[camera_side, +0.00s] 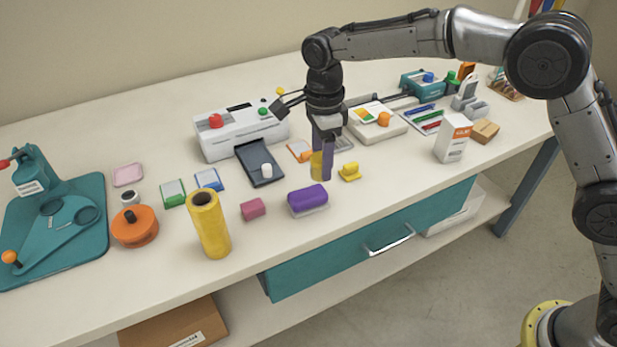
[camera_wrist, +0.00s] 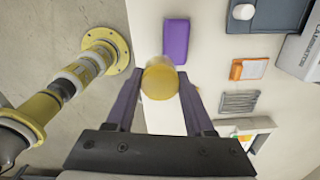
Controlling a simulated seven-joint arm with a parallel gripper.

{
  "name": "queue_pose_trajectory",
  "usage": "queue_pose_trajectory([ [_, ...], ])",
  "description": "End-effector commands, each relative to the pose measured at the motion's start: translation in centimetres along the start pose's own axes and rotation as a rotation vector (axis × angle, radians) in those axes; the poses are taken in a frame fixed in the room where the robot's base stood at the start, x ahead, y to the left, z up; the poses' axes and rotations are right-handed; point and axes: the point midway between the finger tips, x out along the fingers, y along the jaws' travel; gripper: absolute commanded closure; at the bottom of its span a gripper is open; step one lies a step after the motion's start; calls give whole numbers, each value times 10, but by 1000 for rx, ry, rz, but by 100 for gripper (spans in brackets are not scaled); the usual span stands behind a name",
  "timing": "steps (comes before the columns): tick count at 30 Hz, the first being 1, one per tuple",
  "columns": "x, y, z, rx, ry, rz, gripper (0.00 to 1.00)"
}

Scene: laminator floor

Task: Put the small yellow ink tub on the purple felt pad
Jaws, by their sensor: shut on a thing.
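The small yellow ink tub (camera_side: 316,166) is between the fingers of my gripper (camera_side: 322,160) in the side view. My gripper (camera_wrist: 159,90) is shut on the tub (camera_wrist: 160,80) in the wrist view, one finger on each side. The purple felt pad (camera_side: 307,197) lies near the table's front edge, just in front of and slightly left of the tub in the side view. It shows as a purple block (camera_wrist: 176,40) beyond the tub in the wrist view. Its top is bare. The tub is apart from the pad; its exact height over the table is hard to tell.
A yellow stamp-like block (camera_side: 349,171) stands close to the right of my gripper. A pink block (camera_side: 253,208) and a tall yellow roll (camera_side: 209,225) stand left of the pad. A dark tray (camera_side: 259,163) with a white knob lies behind. The front table edge is near.

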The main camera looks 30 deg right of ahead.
Motion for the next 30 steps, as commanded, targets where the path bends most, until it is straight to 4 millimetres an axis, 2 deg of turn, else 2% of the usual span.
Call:
queue_pose_trajectory([
  [3, 20, -14, 8, 0, 1, 1, 100],
  [6, 28, -20, 13, 0, 0, -1, 100],
  [13, 38, -27, 17, 0, -1, -1, 100],
  [20, 68, -28, 18, 0, 0, 0, 100],
  [30, 71, -28, 18, 0, -1, -1, 100],
])
